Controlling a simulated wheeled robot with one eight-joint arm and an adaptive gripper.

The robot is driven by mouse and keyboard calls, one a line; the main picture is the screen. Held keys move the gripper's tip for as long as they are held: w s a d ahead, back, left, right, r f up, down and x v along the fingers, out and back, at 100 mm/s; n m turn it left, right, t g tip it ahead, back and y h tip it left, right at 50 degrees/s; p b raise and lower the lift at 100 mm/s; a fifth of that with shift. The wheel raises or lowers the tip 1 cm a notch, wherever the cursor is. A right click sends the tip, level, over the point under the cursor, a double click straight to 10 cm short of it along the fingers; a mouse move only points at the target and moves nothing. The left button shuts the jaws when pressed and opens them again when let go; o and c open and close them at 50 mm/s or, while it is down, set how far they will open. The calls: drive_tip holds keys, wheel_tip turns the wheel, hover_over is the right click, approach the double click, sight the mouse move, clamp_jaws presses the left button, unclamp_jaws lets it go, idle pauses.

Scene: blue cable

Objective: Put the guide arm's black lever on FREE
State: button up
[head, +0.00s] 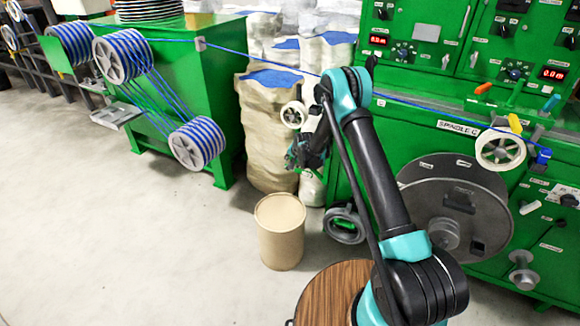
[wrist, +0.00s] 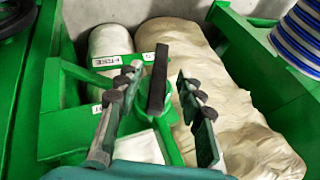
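The black lever (wrist: 157,80) stands upright in the wrist view, on a green bracket. A label that reads FREE (wrist: 106,60) is to the left of its upper end. A second white label (wrist: 149,57) is partly hidden behind the lever. My gripper (wrist: 155,112) is open, one finger on each side of the lever in the picture, with gaps on both sides. I cannot tell whether the lever is deep between the fingers or beyond them. In the head view my gripper (head: 302,153) is beside the sacks, and the lever cannot be made out there.
A white guide wheel (head: 293,115) is just above my gripper. The blue cable (head: 262,57) runs from the spools across to the green machine (head: 430,135). Wrapped sacks (head: 268,130) stand behind, and a tan drum (head: 280,232) stands on open floor in front.

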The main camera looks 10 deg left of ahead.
drive_tip(key=shift+x, duration=2.95)
drive_tip(key=shift+c, duration=0.5)
clamp_jaws()
